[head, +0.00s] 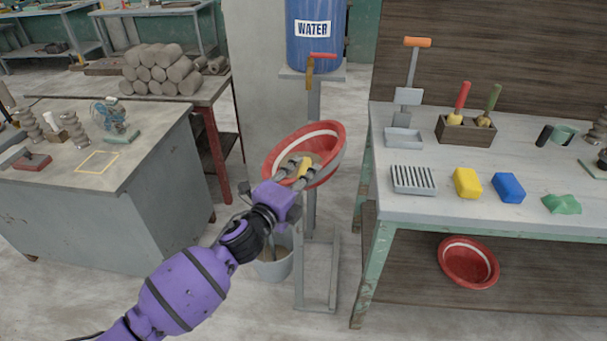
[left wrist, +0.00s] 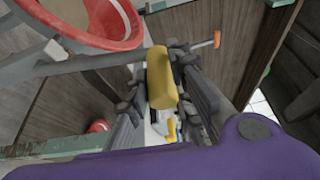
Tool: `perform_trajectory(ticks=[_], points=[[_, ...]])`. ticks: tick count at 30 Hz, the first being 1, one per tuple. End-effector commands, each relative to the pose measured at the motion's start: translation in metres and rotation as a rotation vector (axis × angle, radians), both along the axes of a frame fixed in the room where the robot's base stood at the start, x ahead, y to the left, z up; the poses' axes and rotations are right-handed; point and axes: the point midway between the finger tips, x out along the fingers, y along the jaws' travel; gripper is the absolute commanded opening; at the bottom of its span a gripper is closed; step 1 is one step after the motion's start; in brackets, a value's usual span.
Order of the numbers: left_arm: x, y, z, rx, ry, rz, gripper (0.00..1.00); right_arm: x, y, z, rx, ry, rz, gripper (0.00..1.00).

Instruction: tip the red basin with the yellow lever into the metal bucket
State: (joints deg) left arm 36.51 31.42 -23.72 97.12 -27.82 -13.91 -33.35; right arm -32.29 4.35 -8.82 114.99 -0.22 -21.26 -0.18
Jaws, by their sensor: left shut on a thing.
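The red basin (head: 331,158) with a white band sits tilted on a grey metal stand, below the water barrel. Part of its inside is hidden behind my gripper. My left gripper (head: 302,168) is in front of the basin, shut on the yellow lever (head: 305,166). In the left wrist view the yellow lever (left wrist: 161,80) lies between the fingers, and the basin's red rim (left wrist: 128,40) is at upper left. The metal bucket (head: 272,268) stands on the floor below, partly covered by my left arm. My right gripper is not in view.
A blue water barrel (head: 316,50) with a tap stands above the basin. A grey cabinet (head: 110,205) is at left. Floor between is open.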

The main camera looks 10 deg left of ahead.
Motion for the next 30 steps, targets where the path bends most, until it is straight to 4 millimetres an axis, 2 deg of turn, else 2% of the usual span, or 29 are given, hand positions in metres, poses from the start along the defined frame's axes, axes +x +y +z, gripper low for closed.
perform_trajectory(ticks=[1, 4, 13, 16, 20, 30], points=[[-0.002, 0.001, -0.008, 0.001, 0.013, 0.002, 0.23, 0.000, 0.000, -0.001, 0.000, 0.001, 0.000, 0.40], [-0.002, 0.000, -0.008, 0.002, 0.012, 0.002, 0.37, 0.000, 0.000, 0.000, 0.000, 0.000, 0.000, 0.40], [-0.002, 0.000, -0.004, 0.001, 0.006, 0.000, 0.37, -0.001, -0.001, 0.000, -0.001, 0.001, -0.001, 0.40], [-0.007, 0.003, -0.004, 0.002, 0.007, 0.000, 0.37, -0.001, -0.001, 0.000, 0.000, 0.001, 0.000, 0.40], [-0.026, 0.011, -0.004, 0.003, 0.006, 0.000, 0.37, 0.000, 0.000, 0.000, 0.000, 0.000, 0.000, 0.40], [-0.091, 0.037, -0.002, 0.003, 0.009, 0.001, 0.37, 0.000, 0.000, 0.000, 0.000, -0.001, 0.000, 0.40]])
